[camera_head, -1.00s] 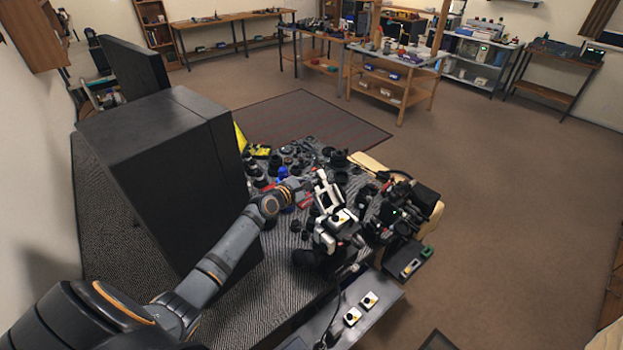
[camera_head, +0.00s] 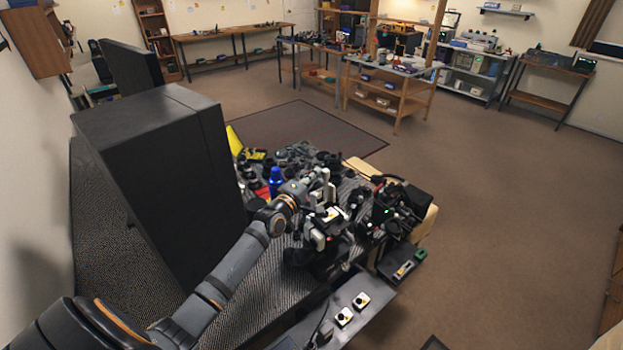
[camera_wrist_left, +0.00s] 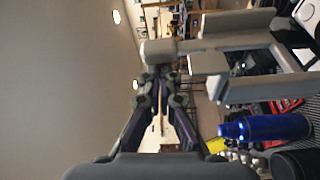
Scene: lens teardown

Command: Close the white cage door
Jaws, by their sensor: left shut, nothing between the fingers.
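The white cage door (camera_head: 327,192) stands up from the white cage (camera_head: 318,238) in the middle of the bench. It looks narrow in the head view, so its exact angle is hard to tell. In the left wrist view, pale bars (camera_wrist_left: 235,60) at the top right look like the door and cage frame. My left gripper (camera_head: 312,186) is at the door's left side, its tips partly lost among the parts. In the wrist view the left gripper (camera_wrist_left: 158,76) is shut and empty, its tips close to a pale bar end; contact cannot be told. My right gripper does not show.
A blue bottle (camera_head: 276,180) stands just left of my left wrist. A big black box (camera_head: 160,170) stands left of my arm. Black gear (camera_head: 403,205) crowds the right of the cage. Small dark parts cover the bench behind.

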